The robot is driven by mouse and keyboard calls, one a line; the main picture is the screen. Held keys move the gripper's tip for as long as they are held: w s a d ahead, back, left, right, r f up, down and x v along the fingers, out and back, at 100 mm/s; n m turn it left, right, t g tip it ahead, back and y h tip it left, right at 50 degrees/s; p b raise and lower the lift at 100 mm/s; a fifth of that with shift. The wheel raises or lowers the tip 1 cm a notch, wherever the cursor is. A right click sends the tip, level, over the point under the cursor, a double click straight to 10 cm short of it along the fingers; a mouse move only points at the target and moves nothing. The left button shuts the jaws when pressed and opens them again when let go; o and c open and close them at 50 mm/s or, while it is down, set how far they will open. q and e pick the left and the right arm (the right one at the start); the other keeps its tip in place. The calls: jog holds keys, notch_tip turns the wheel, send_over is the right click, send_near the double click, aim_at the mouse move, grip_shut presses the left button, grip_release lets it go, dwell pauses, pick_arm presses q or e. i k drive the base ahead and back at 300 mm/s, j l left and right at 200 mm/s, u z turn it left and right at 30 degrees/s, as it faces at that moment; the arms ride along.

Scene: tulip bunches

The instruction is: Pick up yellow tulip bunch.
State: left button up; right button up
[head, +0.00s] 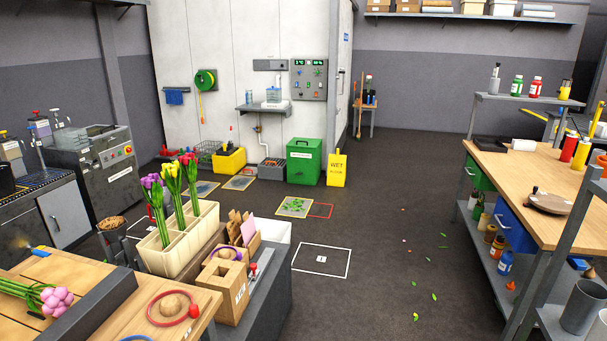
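The yellow tulip bunch (173,178) stands upright in the middle of a cream compartmented holder (178,258) at the left of the head view. Its green stems go down into the holder. A purple tulip bunch (153,184) stands to its left and a red tulip bunch (189,170) to its right, close beside it. The holder's walls hide the lower stems. Neither of my grippers shows in the head view.
A pink tulip bunch (52,298) lies on the wooden worktop (130,322) at lower left. Cardboard boxes (222,285) stand right of the holder. A wooden workbench (520,190) is at right. The dark floor (385,220) between is mostly clear, with scattered leaves.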

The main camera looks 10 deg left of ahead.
aim_at(172, 172)
jog(key=i+l, duration=0.1)
jog(key=i, duration=2.45)
jog(key=i+u, duration=0.1)
jog(key=u, duration=0.35)
jog(key=i+u, duration=0.1)
jog(key=u, duration=0.35)
jog(key=i+u, duration=0.1)
jog(key=u, duration=0.35)
jog(key=l+u, duration=0.1)
jog(key=u, duration=0.35)
jog(key=i+l+u, duration=0.1)
jog(key=u, duration=1.85)
